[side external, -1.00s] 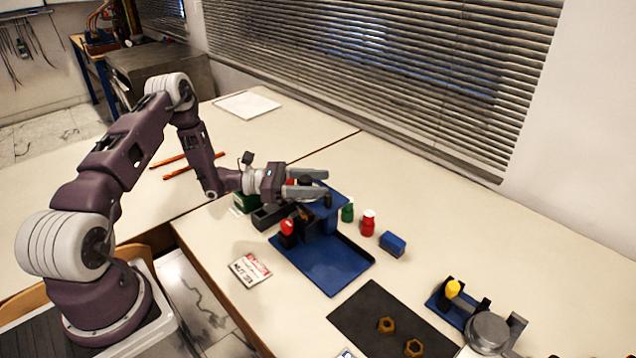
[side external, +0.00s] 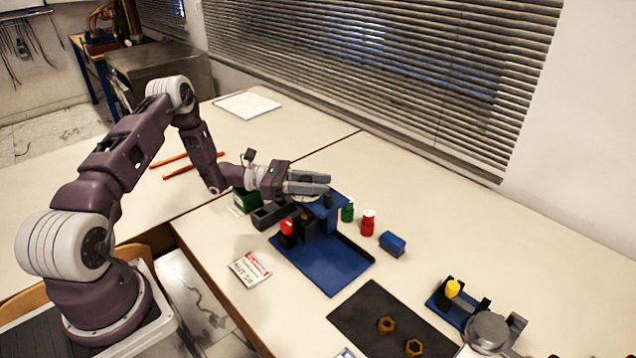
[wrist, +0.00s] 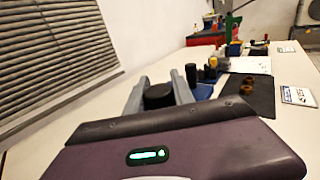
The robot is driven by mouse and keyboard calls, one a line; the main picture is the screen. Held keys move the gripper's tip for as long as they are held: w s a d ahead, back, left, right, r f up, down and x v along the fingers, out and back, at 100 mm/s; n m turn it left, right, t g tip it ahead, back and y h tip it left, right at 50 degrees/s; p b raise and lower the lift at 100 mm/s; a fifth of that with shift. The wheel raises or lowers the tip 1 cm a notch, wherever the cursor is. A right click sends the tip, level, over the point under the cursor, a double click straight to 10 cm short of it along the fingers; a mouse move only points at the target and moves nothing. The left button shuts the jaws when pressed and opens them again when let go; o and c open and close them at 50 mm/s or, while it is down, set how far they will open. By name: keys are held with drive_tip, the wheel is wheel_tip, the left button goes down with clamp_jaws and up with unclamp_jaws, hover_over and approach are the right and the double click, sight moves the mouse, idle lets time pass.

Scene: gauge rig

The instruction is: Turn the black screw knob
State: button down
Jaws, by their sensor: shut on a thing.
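The black screw knob (wrist: 158,96) is a short dark cylinder with a flat top. In the wrist view it sits between the two grey fingers of my gripper (wrist: 159,92), which is shut on it. In the side view my gripper (side external: 326,184) lies level above the blue gauge rig (side external: 320,266), and its fingers hide the knob. The rig has a raised blue block at the back, a flat blue tray at the front and a red knob (side external: 286,227) on its left.
A green bottle (side external: 347,212), a red bottle (side external: 368,222) and a blue block (side external: 392,244) stand close to the rig's right. A white sign (side external: 250,270) lies in front left. A dark mat (side external: 360,312) with brass nuts lies at the front right.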

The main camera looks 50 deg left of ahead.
drive_tip(key=m+g+h, duration=0.1)
drive_tip(key=g, duration=0.1)
drive_tip(key=m+g+h, duration=0.1)
drive_tip(key=m+g, duration=0.1)
drive_tip(key=s+m+g+h, duration=0.1)
drive_tip(key=m+g, duration=0.1)
drive_tip(key=shift+d+g, duration=0.25)
drive_tip(key=shift+g, duration=0.15)
drive_tip(key=shift+s+m+g+h, duration=0.25)
drive_tip(key=shift+m+g, duration=0.4)
drive_tip(key=shift+g, duration=0.5)
drive_tip(key=shift+s+m+g+h, duration=0.25)
drive_tip(key=shift+m+g, duration=0.4)
drive_tip(key=shift+g, duration=0.5)
drive_tip(key=c, duration=1.1)
unclamp_jaws()
drive_tip(key=shift+r, duration=0.1)
wheel_tip(320, 180, up, 10)
drive_tip(key=shift+f, duration=0.1)
